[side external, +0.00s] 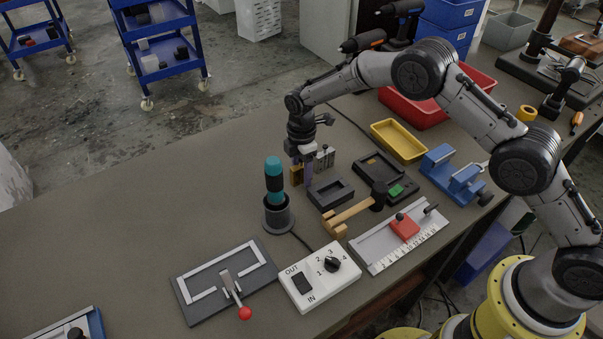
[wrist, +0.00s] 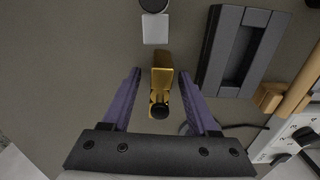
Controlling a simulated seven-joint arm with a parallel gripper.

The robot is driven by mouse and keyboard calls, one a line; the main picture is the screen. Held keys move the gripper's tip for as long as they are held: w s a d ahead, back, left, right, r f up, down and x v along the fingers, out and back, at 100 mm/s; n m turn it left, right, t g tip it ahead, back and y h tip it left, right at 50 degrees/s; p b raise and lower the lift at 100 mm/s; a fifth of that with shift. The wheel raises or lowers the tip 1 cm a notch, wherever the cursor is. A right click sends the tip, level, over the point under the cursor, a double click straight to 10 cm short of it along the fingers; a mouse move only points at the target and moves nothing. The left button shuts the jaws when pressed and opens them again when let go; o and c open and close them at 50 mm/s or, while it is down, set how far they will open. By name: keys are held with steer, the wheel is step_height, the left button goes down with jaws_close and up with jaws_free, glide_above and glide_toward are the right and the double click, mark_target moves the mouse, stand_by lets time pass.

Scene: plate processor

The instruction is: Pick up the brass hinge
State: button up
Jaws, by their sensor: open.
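The brass hinge (wrist: 162,76) is a gold-coloured upright piece with a dark round part at its near end. It lies between the two purple fingers of my gripper (wrist: 160,73) in the wrist view, with a gap on each side. In the side view my gripper (side external: 303,171) points down over the bench, and the brass hinge (side external: 296,175) shows beside and partly behind the fingers. My gripper is open. Whether the fingertips touch the bench cannot be told.
Grey metal blocks (side external: 325,157) stand just behind my gripper. A dark grey tray (side external: 331,194) is close to its right. A teal-handled tool (side external: 274,173) stands in a round holder (side external: 278,214) in front. A wooden mallet (side external: 351,210) lies nearby.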

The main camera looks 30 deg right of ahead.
jaws_close()
steer(key=shift+r, duration=0.2)
stand_by(0.5)
